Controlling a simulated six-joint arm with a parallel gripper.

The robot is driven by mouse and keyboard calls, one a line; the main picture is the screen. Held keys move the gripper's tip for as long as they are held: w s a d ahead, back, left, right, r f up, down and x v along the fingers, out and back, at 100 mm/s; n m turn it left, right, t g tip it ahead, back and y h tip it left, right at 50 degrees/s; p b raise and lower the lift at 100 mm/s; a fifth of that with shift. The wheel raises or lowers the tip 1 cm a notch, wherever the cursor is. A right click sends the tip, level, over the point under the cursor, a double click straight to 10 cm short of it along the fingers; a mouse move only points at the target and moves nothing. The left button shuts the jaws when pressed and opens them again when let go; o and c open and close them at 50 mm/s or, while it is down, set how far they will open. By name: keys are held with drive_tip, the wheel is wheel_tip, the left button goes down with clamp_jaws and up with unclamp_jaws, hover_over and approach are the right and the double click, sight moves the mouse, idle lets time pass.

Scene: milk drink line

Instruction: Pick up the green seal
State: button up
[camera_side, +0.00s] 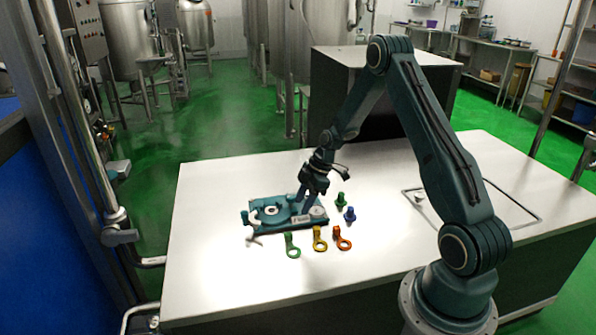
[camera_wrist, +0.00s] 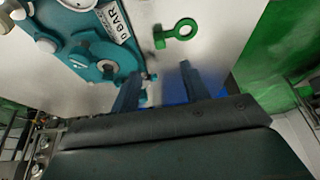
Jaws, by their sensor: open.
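A green ring-ended piece (camera_side: 292,245) lies flat on the white table, leftmost in a row with a yellow one (camera_side: 319,238) and an orange one (camera_side: 342,238). A small green piece (camera_side: 342,199) stands behind, close to a blue one (camera_side: 349,214). I cannot tell for sure which green piece is the seal. In the wrist view a green ring-ended piece (camera_wrist: 176,33) lies beyond my fingertips. My gripper (camera_side: 304,202) is over the right part of the teal fixture (camera_side: 265,219). In the wrist view my gripper (camera_wrist: 158,72) has its fingers apart, with nothing held.
The teal fixture (camera_wrist: 98,60) fills the upper left of the wrist view, with a label plate. A wire frame (camera_side: 500,205) lies at the table's right side. A dark cabinet (camera_side: 345,97) stands behind the table. The table's front left is clear.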

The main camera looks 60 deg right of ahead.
hover_over(289, 233)
drive_tip(key=s+d, duration=0.2)
drive_tip(key=f, duration=0.6)
drive_tip(key=shift+w+a, duration=0.2)
drive_tip(key=shift+f, duration=0.15)
drive_tip(key=shift+x, duration=2.45)
drive_tip(key=shift+a, duration=0.1)
clamp_jaws()
